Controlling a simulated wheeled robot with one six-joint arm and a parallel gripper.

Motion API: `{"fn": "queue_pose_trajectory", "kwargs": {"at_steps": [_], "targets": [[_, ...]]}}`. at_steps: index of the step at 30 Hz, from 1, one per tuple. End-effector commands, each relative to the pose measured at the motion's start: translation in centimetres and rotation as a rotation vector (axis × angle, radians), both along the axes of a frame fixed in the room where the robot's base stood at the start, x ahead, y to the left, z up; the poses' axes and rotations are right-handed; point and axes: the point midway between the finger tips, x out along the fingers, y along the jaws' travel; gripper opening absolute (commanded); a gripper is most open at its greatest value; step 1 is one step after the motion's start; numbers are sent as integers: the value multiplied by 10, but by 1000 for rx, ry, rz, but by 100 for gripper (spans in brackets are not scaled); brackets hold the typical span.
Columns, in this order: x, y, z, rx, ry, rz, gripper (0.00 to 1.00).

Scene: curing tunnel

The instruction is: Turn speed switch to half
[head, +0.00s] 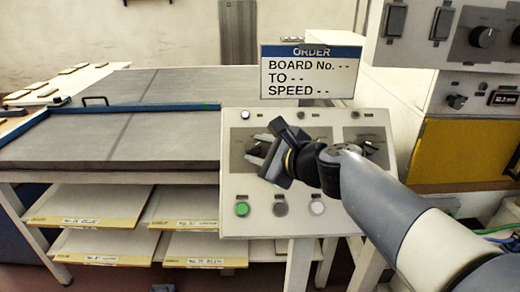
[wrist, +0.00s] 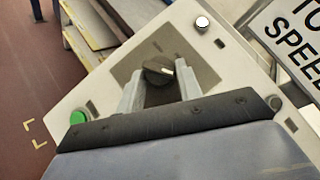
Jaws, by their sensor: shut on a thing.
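The control panel (head: 300,225) has a left dial plate and a right one, each with a dark rotary knob. My gripper (head: 270,160) is at the left knob (head: 257,149) and partly hides it. In the wrist view, my gripper (wrist: 159,84) has a grey finger on each side of this black knob (wrist: 158,71) and is shut on it. A pale mark shows on the knob's right end. The scale labels are too small to read, so I cannot tell its setting. The right knob (head: 367,145) stands clear of the gripper.
Below the knobs are a green button (head: 241,209), a grey button (head: 280,209) and a white button (head: 317,208). An order sign (head: 310,72) stands behind the panel, its values only dashes. A conveyor bed (head: 110,135) and shelved boards lie left; another control box (head: 470,40) stands right.

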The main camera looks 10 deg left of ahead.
Motion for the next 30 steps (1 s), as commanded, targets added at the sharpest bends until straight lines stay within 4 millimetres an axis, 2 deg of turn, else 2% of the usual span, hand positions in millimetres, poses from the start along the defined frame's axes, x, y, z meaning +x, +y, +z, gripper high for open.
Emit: {"fn": "queue_pose_trajectory", "kwargs": {"at_steps": [11,30], "targets": [[2,-1,5,-101,-22,102,11],[9,0,14,-500,-118,515,11]]}}
